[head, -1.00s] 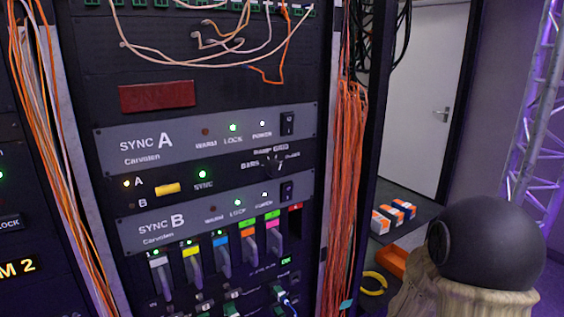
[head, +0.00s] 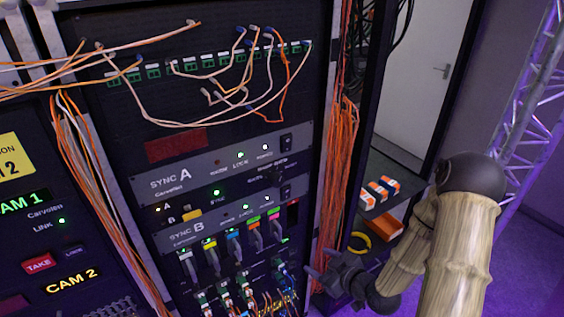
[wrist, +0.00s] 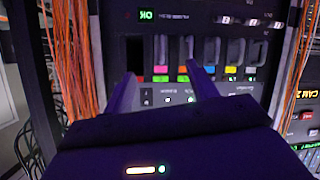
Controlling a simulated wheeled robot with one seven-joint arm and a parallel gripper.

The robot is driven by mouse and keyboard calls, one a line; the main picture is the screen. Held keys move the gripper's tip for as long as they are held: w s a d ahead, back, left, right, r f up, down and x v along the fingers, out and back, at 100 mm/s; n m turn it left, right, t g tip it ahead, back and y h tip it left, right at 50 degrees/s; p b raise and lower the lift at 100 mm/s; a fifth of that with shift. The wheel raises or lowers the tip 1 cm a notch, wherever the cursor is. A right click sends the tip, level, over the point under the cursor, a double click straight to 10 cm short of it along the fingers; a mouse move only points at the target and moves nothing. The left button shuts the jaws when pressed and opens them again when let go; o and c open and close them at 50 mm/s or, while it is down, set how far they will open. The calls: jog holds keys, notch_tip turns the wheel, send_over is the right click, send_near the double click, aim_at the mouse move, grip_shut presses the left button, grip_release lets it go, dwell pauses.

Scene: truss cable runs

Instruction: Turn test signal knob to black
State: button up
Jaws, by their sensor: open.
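The test signal knob (head: 278,176) is a small dark knob at the right of the strip between the SYNC A and SYNC B panels. Tiny labels sit around it, too small to read, so I cannot tell its pointer's setting. My gripper (head: 322,272) is right of and below the knob in the head view, clear of the rack front. In the wrist view my gripper (wrist: 162,84) is open and empty, its two fingers toward the upside-down rack. The knob cannot be made out in the wrist view.
SYNC A panel (head: 200,182) and SYNC B panel (head: 190,237) lie above and below the knob strip. Coloured-tab levers (head: 232,247) stand below. Orange cables (head: 338,165) hang along the rack's right edge. A truss (head: 530,110) stands at far right.

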notch_tip(320, 180, up, 16)
jog(key=t+y+p, duration=0.2)
jog(key=t+p, duration=0.2)
jog(key=p, duration=0.7)
jog(key=shift+s+a+m+y, duration=0.2)
jog(key=shift+a+m+y, duration=0.05)
jog(key=shift+m+y, duration=0.05)
jog(key=shift+w+f+b, duration=0.1)
jog(key=shift+w+b, duration=0.05)
jog(key=shift+b, duration=0.35)
jog(key=b+x, duration=0.2)
jog(key=b, duration=0.5)
jog(key=shift+w+a+f+b, duration=0.1)
jog(key=shift+w+a+b, duration=0.05)
jog(key=shift+b, duration=0.15)
jog(key=shift+a+b, duration=0.1)
jog(key=shift+b, duration=0.35)
